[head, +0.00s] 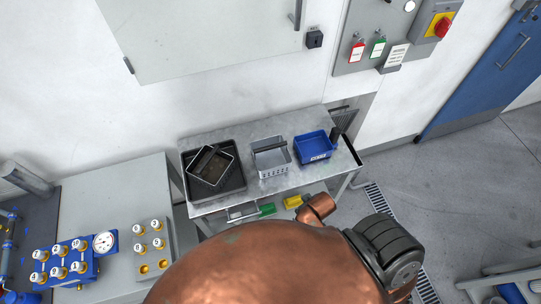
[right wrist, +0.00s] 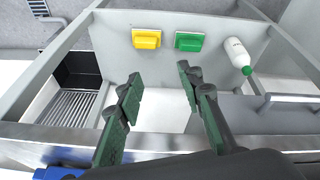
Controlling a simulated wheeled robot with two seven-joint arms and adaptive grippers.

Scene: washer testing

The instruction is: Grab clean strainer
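A light grey perforated basket (head: 271,158), which looks like a clean strainer, sits on the metal table in the head view, between a black tray and a blue bin. A dark basket (head: 211,165) lies tilted in the black tray (head: 232,189). My right gripper (right wrist: 160,80) shows in the right wrist view with its green finger pads apart and nothing between them. It is over a shelf with a yellow block (right wrist: 146,39) and a green block (right wrist: 190,41). The light grey basket is not seen in that view. My left gripper is not in view.
The metal table (head: 205,205) also holds the blue bin (head: 314,147). A white bottle with a green cap (right wrist: 238,55) is near the blocks. Metal frame bars surround the shelf. A bench with gauge and valves (head: 104,242) stands left.

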